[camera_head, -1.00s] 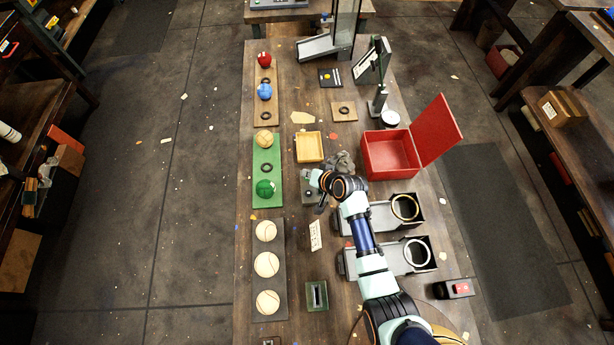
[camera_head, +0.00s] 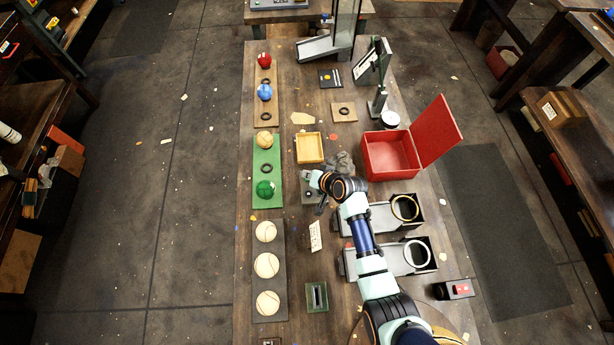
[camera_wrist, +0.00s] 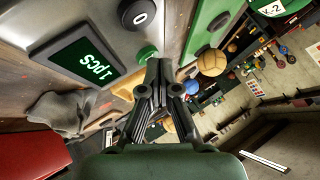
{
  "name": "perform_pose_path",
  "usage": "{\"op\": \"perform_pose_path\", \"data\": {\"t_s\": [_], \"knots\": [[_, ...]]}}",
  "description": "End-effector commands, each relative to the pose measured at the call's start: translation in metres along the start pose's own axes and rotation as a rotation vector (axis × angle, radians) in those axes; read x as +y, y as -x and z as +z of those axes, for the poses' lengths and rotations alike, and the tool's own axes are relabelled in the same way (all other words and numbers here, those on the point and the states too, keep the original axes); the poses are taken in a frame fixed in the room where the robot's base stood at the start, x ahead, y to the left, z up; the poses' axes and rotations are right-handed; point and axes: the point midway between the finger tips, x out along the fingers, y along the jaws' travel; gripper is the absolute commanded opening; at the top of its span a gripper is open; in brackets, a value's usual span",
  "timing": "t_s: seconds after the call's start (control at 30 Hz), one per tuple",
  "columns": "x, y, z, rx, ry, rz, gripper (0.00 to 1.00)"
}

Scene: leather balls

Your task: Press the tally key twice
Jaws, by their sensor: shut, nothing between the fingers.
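The tally counter is a grey box (camera_head: 307,197) beside my wrist in the head view, partly covered by it. In the wrist view its dark display (camera_wrist: 75,69) reads "1pcs" in green. The green tally key (camera_wrist: 147,52) is next to the display, partly hidden behind my fingertips. My gripper (camera_wrist: 158,64) is shut and empty, with its fingertips right at the key. I cannot tell whether they touch it.
A grey crumpled cloth (camera_wrist: 58,112) lies close to the counter. A green rack (camera_head: 267,196) with balls is to the left. An open red box (camera_head: 391,154) stands to the right, and a yellow tray (camera_head: 309,148) lies farther back.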

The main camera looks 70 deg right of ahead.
Motion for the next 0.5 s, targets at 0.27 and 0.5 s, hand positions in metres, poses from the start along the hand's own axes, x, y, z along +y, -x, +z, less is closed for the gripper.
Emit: {"op": "perform_pose_path", "data": {"t_s": [0.27,0.5], "knots": [[-0.0065,0.0093,-0.0061,0.000,0.000,0.000,0.00],[-0.0065,0.0091,-0.0062,0.000,0.000,0.000,0.00]]}}
